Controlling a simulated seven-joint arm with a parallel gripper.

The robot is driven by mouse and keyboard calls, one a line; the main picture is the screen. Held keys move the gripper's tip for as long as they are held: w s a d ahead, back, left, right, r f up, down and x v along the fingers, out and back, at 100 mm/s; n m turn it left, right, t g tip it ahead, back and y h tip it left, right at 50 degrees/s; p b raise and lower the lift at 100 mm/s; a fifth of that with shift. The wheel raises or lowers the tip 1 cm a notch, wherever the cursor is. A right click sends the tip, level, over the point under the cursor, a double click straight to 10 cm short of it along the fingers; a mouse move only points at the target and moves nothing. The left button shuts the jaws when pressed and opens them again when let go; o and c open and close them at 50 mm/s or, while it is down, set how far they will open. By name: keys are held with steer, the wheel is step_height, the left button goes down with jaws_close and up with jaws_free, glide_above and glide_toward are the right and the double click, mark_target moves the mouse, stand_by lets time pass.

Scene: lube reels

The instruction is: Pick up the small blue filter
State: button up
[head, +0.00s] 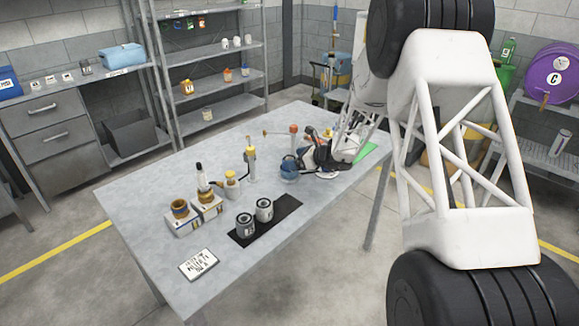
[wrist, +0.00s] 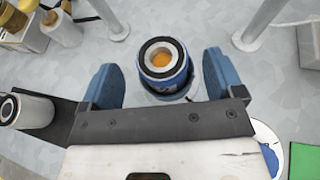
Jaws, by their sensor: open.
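The small blue filter (wrist: 168,85) stands upright on the table, its round top with a dark ring and an orange centre facing the wrist camera. My gripper (wrist: 160,62) is open, with one blue finger on each side of the filter. Gaps show between the filter and both fingers in the wrist view. In the head view my gripper (head: 308,160) is low over the far right part of the table, and blue parts there are hard to tell apart as finger or filter.
Two dark filters (head: 264,210) stand on a black mat (head: 284,217) at the table's front. Boxes with amber parts (head: 181,209), a yellow pump-like piece (head: 251,165) and a written card (head: 198,264) are to the left. A green patch (wrist: 303,162) lies near my gripper. Bare tabletop surrounds these.

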mark_target(290, 158)
steer(key=shift+x, duration=1.75)
steer(key=c, duration=1.2)
steer(key=shift+r, duration=0.1)
steer(key=shift+w+r, duration=0.1)
steer(key=shift+r, duration=0.5)
steer(key=shift+s+d+r, duration=0.1)
steer(key=shift+s+r, duration=0.1)
steer(key=shift+r, duration=0.4)
steer(key=shift+s+r, duration=0.2)
steer(key=shift+r, duration=0.35)
steer(key=s, duration=0.5)
steer(key=s+d+r, duration=0.1)
steer(key=s, duration=0.4)
steer(key=s+d, duration=0.1)
steer(key=s, duration=0.4)
steer(key=shift+d+r, duration=0.15)
steer(key=shift+d, duration=0.05)
